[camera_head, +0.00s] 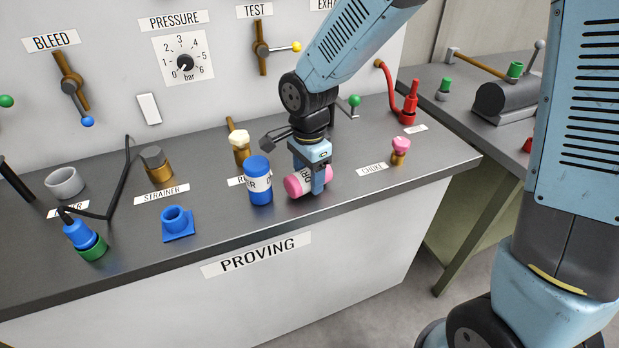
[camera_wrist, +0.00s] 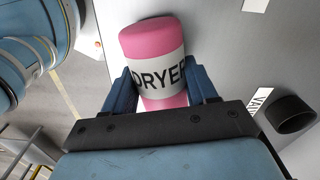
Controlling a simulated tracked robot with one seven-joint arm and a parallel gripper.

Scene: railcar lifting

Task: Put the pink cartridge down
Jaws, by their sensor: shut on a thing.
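The pink cartridge (camera_head: 297,185) with a white label lies on its side, low at the bench top near its front edge. In the wrist view the pink cartridge (camera_wrist: 147,38) shows the label "DRYER" between my fingers. My gripper (camera_head: 312,184) is shut on it and points down. In the wrist view my gripper (camera_wrist: 163,88) has one blue finger on each side of the cartridge. I cannot tell whether the cartridge touches the bench top.
A blue labelled cartridge (camera_head: 259,182) stands upright just left of the pink one. A brass fitting with a pink top (camera_head: 400,150) stands to the right, near the CHOKE label (camera_head: 372,169). Bare bench top (camera_head: 340,190) lies between. The bench's front edge is close.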

